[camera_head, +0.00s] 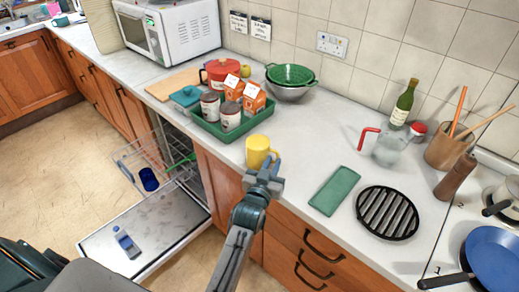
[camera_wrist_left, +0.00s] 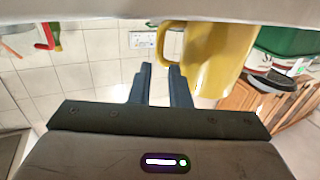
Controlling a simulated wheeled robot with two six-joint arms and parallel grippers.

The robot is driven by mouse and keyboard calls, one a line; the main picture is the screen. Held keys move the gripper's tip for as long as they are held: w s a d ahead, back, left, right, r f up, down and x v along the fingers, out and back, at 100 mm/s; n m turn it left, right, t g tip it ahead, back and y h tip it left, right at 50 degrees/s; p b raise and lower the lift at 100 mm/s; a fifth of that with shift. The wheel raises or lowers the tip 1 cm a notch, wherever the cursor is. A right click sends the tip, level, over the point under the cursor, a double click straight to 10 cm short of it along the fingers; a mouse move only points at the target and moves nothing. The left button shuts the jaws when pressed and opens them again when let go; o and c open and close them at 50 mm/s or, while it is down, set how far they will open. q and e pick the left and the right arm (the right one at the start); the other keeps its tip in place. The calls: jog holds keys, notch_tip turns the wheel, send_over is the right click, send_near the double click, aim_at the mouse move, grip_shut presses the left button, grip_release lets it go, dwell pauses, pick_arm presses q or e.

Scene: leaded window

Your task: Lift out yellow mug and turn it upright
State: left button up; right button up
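The yellow mug (camera_head: 258,150) stands upright near the front edge of the white worktop, beside the green tray. Its handle points right, towards my left gripper. My left gripper (camera_head: 266,172) is at the mug's handle side. In the left wrist view, which looks upside down, the mug (camera_wrist_left: 218,60) is just right of my fingers. Its handle reaches the fingertips of my left gripper (camera_wrist_left: 160,72). A gap shows between the fingers, and I cannot tell whether they touch the handle. My right gripper is not in view.
The open dishwasher has a pulled-out rack (camera_head: 128,158) with a blue cup (camera_head: 148,179); a blue bottle (camera_head: 127,243) lies on its door (camera_head: 165,220). A green tray (camera_head: 213,130) of cans and cartons stands behind the mug. A green cloth (camera_head: 334,191) and black trivet (camera_head: 387,212) lie right.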

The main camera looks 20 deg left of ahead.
aim_at(277, 155)
pick_arm(q)
jog(key=shift+w+f+p, duration=0.15)
jog(key=shift+w+p, duration=0.4)
jog(key=shift+w, duration=2.15)
jog(key=shift+s, duration=0.1)
grip_shut()
